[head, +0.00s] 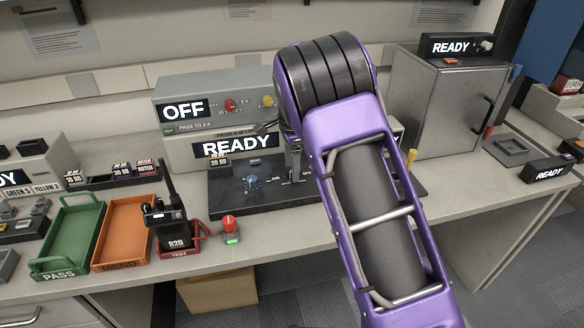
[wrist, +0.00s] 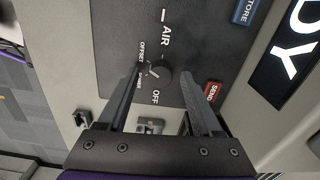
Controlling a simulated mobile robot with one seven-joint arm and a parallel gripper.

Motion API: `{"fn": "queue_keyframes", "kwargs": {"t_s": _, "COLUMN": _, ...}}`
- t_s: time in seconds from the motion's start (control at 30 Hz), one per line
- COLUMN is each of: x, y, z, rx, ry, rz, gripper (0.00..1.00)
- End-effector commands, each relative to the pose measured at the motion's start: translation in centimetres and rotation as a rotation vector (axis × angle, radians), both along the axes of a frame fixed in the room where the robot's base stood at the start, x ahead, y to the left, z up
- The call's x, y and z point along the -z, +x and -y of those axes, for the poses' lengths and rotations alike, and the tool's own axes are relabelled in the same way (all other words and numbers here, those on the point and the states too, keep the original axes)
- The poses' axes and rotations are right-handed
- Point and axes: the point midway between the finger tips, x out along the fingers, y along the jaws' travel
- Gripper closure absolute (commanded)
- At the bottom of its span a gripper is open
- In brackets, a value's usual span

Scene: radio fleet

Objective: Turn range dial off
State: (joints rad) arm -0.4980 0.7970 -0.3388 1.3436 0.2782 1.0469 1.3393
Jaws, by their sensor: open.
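A small dark round dial (wrist: 158,73) sits on a black panel in the wrist view, with AIR, OFF and smaller words printed around it. Its pale pointer mark seems to face the smaller words rather than OFF. My gripper (wrist: 161,82) is open, with one finger on each side of the dial in the picture; I cannot tell whether either touches it. In the head view, the black panel (head: 228,201) lies on the bench below a READY screen. My purple arm hides part of it, and the dial and fingertips are not clear there.
In the wrist view, a red SEND button (wrist: 212,91) and a blue STORE button (wrist: 245,11) are nearby. A handheld radio (head: 165,222), a red switch (head: 230,225) and green (head: 66,234) and orange trays (head: 124,232) stand left.

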Motion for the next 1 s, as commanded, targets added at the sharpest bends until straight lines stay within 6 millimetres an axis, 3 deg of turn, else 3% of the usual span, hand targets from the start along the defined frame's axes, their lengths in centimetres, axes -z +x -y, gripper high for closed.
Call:
{"fn": "queue_keyframes", "kwargs": {"t_s": 0.3, "x": 0.26, "y": 0.02, "z": -0.01, "rx": 0.000, "ry": 0.000, "rz": 0.001, "gripper": 0.33}}
{"fn": "queue_keyframes", "kwargs": {"t_s": 0.67, "x": 0.24, "y": 0.02, "z": -0.01, "rx": 0.000, "ry": 0.000, "rz": 0.001, "gripper": 0.98}}
{"fn": "queue_keyframes", "kwargs": {"t_s": 1.0, "x": 0.18, "y": 0.04, "z": -0.01, "rx": -0.016, "ry": 0.000, "rz": 0.001, "gripper": 1.00}}
